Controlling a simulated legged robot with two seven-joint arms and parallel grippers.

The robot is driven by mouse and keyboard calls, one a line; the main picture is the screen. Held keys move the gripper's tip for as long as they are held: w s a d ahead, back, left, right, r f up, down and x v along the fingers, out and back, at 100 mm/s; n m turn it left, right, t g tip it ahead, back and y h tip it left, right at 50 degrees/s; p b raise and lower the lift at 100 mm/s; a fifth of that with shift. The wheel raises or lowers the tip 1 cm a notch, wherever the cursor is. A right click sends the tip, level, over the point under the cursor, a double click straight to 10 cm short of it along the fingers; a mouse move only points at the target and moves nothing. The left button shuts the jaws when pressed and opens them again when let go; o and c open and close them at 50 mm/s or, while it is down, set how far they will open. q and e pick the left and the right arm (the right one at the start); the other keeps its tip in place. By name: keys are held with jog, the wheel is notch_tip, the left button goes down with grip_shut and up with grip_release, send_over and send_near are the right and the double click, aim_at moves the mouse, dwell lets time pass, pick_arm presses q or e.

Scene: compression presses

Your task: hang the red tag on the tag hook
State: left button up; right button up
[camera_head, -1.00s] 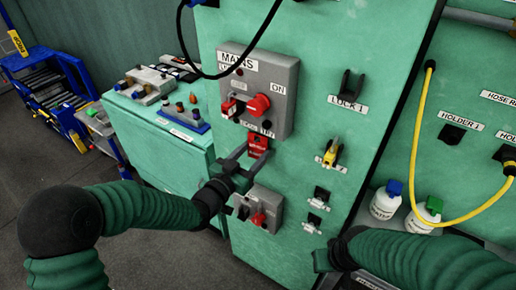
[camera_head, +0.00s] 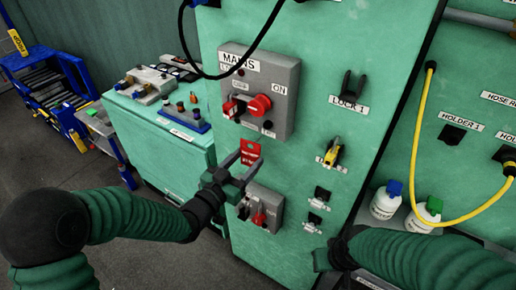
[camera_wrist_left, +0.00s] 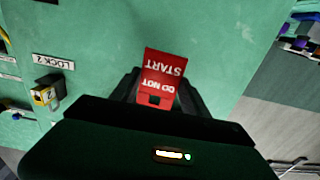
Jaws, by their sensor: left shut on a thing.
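The red tag (camera_head: 250,148) is between the fingers of my left gripper (camera_head: 245,162), which is shut on it. In the head view the tag is just below the grey MAINS box, in front of the green panel. In the left wrist view the tag (camera_wrist_left: 161,72) shows white letters reading "DO NOT START", upside down, and a dark hole near the gripper. I cannot make out the tag hook for certain; a small dark part (camera_head: 268,125) sits near the small label at the box's lower edge. My right gripper (camera_head: 323,259) is low by the panel, its fingers not clear.
The MAINS box (camera_head: 285,80) has a red knob and a red lock part. A smaller grey switch box (camera_head: 262,208) is below the tag. A yellow lock (camera_head: 332,151) hangs at right. A black cable (camera_head: 235,73) loops above. A green bench (camera_head: 165,145) stands left.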

pick_arm(q)
jog(key=shift+s+a, duration=0.25)
jog(key=shift+s, duration=0.1)
jog(key=v, duration=0.5)
dwell(0.7)
jog(key=shift+r+p, duration=0.15)
jog(key=shift+p, duration=0.15)
dwell(0.8)
